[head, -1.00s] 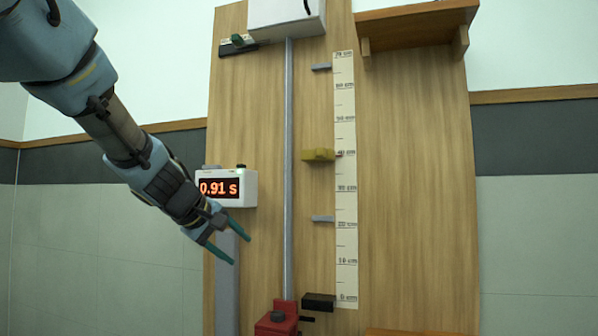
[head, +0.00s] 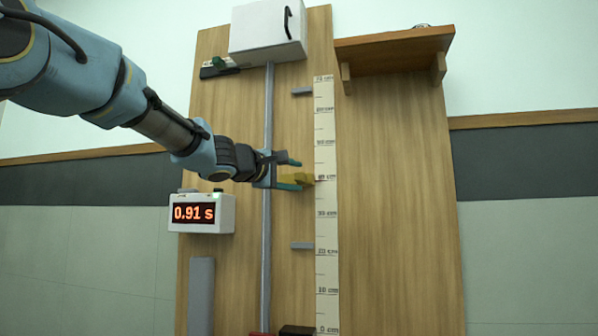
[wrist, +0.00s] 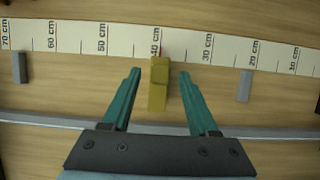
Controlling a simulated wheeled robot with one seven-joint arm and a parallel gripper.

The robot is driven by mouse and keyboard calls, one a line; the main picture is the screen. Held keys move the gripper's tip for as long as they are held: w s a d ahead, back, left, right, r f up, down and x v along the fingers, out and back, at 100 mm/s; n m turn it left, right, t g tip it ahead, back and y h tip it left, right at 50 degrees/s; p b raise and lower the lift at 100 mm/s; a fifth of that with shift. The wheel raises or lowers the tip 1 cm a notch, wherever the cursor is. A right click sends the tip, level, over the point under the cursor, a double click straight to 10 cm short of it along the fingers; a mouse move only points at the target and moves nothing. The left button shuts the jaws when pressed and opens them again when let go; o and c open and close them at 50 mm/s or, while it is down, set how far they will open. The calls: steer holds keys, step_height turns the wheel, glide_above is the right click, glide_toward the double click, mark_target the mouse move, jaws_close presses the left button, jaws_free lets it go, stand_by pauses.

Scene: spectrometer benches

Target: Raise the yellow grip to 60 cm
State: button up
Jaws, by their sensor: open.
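The yellow grip (head: 297,179) sits beside the paper scale (head: 326,205) on the wooden board, at about the 40 cm mark. In the wrist view the yellow grip (wrist: 158,84) has a small red pointer at the scale near 40 cm. My gripper (head: 290,173) is open, with its green fingers around the grip's sides. In the wrist view my gripper (wrist: 160,88) shows one finger on each side of the grip, with a gap on both sides. Neither finger clearly touches it.
A grey vertical rail (head: 268,110) runs behind my gripper. Grey pegs stick out above (head: 302,91) and below (head: 302,246) the grip. A display reading 0.91 s (head: 201,213) is at left. A white box (head: 265,32) and a wooden shelf (head: 395,48) are at the top.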

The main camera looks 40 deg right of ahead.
steer(key=shift+w+d+p, duration=0.2)
steer(key=shift+d+p, duration=0.1)
steer(key=shift+d, duration=1)
steer(key=shift+c, duration=0.2)
jaws_close()
